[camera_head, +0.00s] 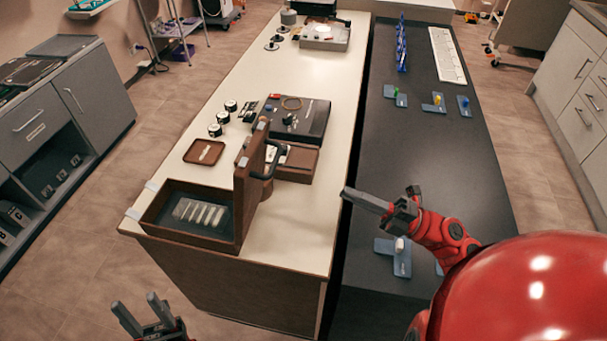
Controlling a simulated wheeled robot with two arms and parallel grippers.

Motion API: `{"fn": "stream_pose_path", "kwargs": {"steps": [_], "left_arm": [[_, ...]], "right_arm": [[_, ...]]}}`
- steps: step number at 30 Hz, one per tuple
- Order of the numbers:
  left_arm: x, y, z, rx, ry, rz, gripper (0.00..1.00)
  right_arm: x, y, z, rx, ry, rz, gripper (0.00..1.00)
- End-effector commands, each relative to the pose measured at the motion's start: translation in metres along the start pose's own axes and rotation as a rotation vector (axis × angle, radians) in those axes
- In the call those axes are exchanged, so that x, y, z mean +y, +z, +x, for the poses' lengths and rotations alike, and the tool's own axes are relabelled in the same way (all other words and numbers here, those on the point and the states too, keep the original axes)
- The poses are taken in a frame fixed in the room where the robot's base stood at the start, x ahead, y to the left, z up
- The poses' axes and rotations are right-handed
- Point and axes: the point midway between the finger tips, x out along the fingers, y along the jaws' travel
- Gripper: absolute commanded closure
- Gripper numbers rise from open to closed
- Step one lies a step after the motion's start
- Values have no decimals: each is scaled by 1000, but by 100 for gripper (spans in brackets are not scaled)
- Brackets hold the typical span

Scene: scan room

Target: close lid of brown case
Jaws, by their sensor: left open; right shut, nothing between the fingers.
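The brown case (187,237) stands at the near left corner of the white-topped counter. Its lid (249,188) stands upright along the case's right side, with a dark handle on its outer face. Several pale slides lie in the dark interior. My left gripper (136,306) is open and empty at the bottom left, below and in front of the counter, apart from the case. My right gripper (352,194) is shut and empty, pointing left above the seam between the white and dark counters, to the right of the lid and not touching it.
A small brown tray (204,152) and several dark round pieces lie behind the case. A brown box (298,164) and a black device (296,120) sit behind the lid. Blue holders (394,254) stand on the dark counter (428,157), whose middle is clear.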

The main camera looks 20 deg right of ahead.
Motion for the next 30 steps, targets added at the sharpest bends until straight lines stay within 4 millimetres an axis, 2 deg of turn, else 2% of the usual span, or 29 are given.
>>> {"fn": "stream_pose_path", "kwargs": {"steps": [18, 24, 30], "left_arm": [[-2, -7, 44, 0, 0, 0, 50], [-2, -8, 50, 0, 0, 0, 50], [-2, -8, 50, 0, 0, 0, 50]], "right_arm": [[6, -3, 118, 8, 6, 2, 100], [3, -2, 134, 6, 6, 1, 100], [1, -2, 137, 5, 4, 0, 100]]}}
